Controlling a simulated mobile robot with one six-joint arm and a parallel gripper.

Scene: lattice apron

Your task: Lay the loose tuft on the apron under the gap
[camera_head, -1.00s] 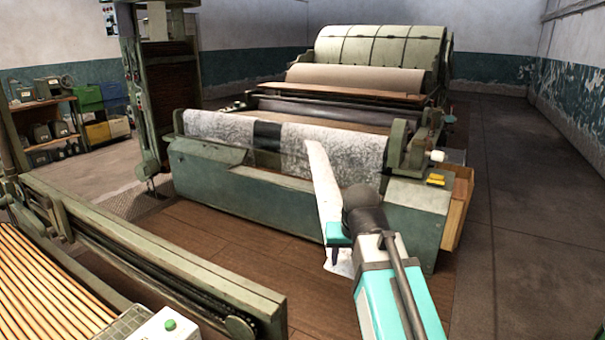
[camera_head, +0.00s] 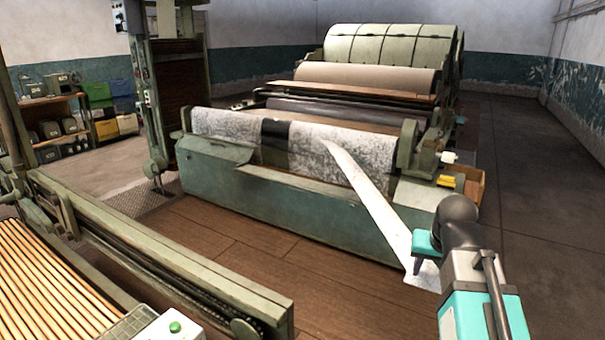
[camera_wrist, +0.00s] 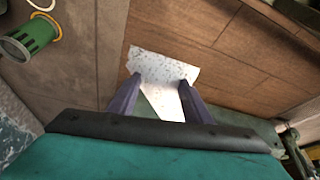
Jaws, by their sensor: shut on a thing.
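My gripper (camera_head: 418,264) is at the lower right in the head view, right of the machine front. In the wrist view its two fingers (camera_wrist: 161,84) are on a white speckled tuft (camera_wrist: 163,66), which spreads past the fingertips. The tuft (camera_head: 426,276) shows partly below my gripper in the head view. A long smooth white strip (camera_head: 370,195) runs from there up-left towards the fleece; I cannot tell whether it is part of the tuft. Speckled fleece (camera_head: 225,127) lies over the machine front, broken by a dark gap (camera_head: 275,132). The slatted lattice apron (camera_head: 50,290) is at lower left.
The green machine front (camera_head: 290,205) stands between the fleece and the wooden floor (camera_head: 235,250). A green rail (camera_head: 160,245) borders the slats. The aisle at right is clear.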

